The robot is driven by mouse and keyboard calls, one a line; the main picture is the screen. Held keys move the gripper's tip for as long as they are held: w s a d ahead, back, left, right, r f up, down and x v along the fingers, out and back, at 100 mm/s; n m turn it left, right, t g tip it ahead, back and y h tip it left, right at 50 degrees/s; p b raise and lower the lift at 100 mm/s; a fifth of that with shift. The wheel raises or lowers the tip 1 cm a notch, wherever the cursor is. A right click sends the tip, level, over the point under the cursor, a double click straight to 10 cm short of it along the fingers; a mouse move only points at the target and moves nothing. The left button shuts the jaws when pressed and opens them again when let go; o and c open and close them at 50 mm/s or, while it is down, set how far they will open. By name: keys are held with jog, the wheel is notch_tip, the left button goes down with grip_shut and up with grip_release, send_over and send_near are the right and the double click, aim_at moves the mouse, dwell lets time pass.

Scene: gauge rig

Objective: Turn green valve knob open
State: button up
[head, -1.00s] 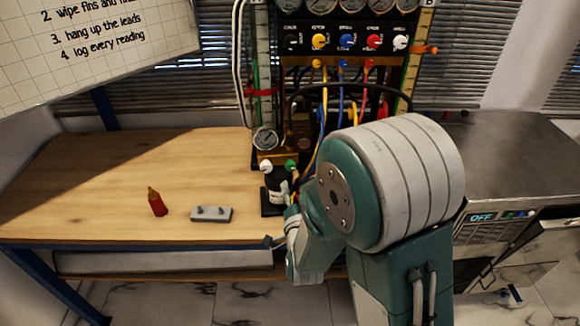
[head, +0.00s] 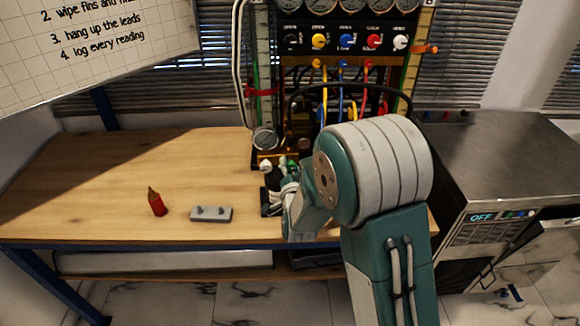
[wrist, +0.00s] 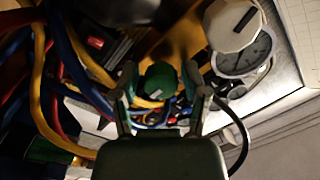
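The green valve knob (wrist: 160,80) shows in the wrist view between the two fingers of my gripper (wrist: 161,92), with a small gap on either side. My gripper is open around it, and I cannot tell whether either finger touches it. A pale mark shows on the knob's face. In the head view the green knob (head: 283,162) is small and partly covered by my wrist, on top of a black hand pump (head: 272,180). The fingers are mostly hidden there by my own arm.
A white knob (wrist: 233,24) and a round gauge (wrist: 243,54) lie close to the right finger. Blue, yellow and red leads (wrist: 62,60) crowd the left.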

grip_shut()
jog(key=shift+n, duration=0.4)
jog(key=n, duration=0.6)
jog(key=shift+n, duration=0.4)
jog(key=n, duration=1)
jog(key=shift+n, duration=0.3)
